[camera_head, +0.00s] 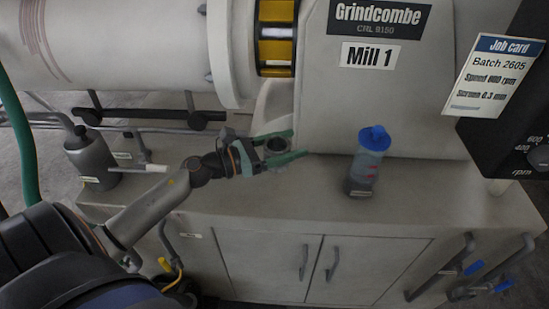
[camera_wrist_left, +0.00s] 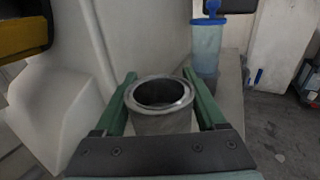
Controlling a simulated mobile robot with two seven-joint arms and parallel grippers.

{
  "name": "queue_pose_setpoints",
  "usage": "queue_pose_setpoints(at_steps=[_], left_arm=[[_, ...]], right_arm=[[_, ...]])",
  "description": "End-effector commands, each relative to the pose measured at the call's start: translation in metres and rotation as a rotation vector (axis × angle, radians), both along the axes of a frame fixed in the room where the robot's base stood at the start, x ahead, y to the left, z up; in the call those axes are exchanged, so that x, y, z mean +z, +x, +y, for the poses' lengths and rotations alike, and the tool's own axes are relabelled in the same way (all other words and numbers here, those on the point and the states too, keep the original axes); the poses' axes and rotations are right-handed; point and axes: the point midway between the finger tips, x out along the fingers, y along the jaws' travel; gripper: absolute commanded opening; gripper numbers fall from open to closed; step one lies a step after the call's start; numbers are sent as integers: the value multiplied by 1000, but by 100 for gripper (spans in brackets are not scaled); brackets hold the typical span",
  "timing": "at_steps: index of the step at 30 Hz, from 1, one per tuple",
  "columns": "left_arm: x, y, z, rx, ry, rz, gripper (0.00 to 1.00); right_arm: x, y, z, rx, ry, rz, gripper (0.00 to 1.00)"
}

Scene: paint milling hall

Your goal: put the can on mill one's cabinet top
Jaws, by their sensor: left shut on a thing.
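The can is a grey, open-topped metal cylinder (camera_wrist_left: 162,122), and it looks upright. It sits between the two green fingers of my left gripper (camera_head: 283,150), which is shut on it. In the head view the fingers partly hide the can (camera_head: 277,147). Mill one, labelled "Mill 1" (camera_head: 375,95), stands on its grey cabinet, whose top (camera_head: 250,203) extends in front of the mill. The can is over the cabinet top, close to the mill body; whether its base touches the top cannot be told. My right gripper is not in view.
A clear bottle with a blue cap (camera_head: 368,160) stands on the cabinet top to the right of the can; it also shows in the wrist view (camera_wrist_left: 206,45). A grey canister (camera_head: 90,158) is at the left. The job card (camera_head: 494,75) hangs at the right. The top's front strip is clear.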

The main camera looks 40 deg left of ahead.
Motion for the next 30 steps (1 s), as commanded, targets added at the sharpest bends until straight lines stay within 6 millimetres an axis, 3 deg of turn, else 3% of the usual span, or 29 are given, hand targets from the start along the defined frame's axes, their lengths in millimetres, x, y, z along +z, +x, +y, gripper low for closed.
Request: queue_pose_setpoints(at_steps=[3,15,29,30], left_arm=[[-23,0,0,2,-4,0,12],[-67,1,0,2,-2,0,12],[-75,0,0,0,1,-2,12],[-75,0,0,0,1,-2,74]], right_arm=[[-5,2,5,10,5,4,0],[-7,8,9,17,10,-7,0],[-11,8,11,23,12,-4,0],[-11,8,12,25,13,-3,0]])
